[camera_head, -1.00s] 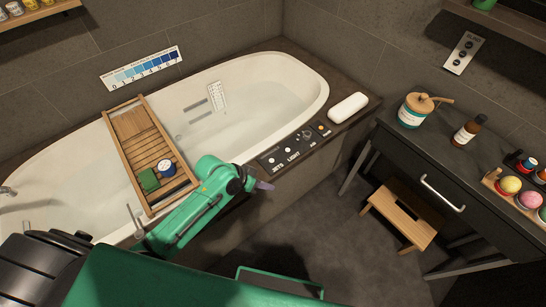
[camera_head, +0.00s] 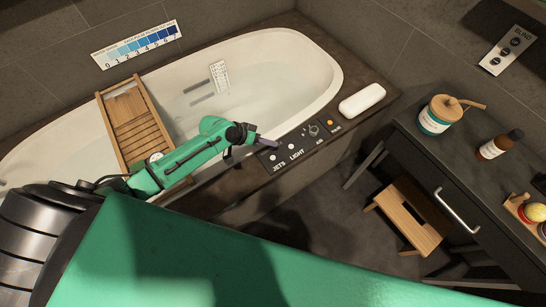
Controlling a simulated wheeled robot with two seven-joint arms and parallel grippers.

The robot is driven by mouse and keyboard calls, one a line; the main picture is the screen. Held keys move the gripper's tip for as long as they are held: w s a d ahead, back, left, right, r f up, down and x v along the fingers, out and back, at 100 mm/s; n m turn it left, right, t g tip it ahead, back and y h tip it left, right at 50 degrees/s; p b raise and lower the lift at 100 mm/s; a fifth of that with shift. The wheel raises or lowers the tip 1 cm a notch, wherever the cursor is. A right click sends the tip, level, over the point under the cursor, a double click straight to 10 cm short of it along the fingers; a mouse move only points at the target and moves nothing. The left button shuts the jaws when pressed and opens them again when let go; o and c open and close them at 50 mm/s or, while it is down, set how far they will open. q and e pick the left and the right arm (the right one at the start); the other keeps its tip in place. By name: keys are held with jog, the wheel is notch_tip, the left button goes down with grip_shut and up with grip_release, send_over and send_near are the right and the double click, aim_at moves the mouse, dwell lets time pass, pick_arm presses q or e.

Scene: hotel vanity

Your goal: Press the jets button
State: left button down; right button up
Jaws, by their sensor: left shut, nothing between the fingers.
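The dark control panel (camera_head: 302,143) lies on the near rim of the bathtub, with a row of round controls and labels. The white jets button (camera_head: 272,157) is at its left end, above the word JETS. The white light button (camera_head: 291,146) is beside it, and a knob and an orange-lit button follow to the right. My left gripper (camera_head: 270,143) is shut and empty, with its tips over the left end of the panel, close to the jets button. I cannot tell whether it touches the panel. My right gripper is not in view.
The white bathtub (camera_head: 290,75) carries a wooden tray (camera_head: 128,108) under my left arm. A white bar or pillow (camera_head: 362,100) lies on the rim to the right. A dark vanity (camera_head: 440,165) with bottles and a wooden stool (camera_head: 408,215) stand at right.

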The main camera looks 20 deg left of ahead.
aim_at(273, 158)
pick_arm(q)
notch_tip(273, 158, down, 8)
jog(key=b, duration=0.6)
jog(key=shift+r+b, duration=0.15)
jog(key=shift+b, duration=0.15)
jog(key=shift+f, duration=0.25)
dwell(1.1)
jog(key=shift+f+b, duration=0.35)
jog(key=shift+b, duration=0.05)
jog(key=shift+f+b, duration=0.35)
jog(key=shift+f, duration=0.05)
dwell(0.3)
jog(key=shift+s+r+p, duration=0.1)
jog(key=shift+r+p, duration=0.65)
jog(key=shift+r, duration=0.05)
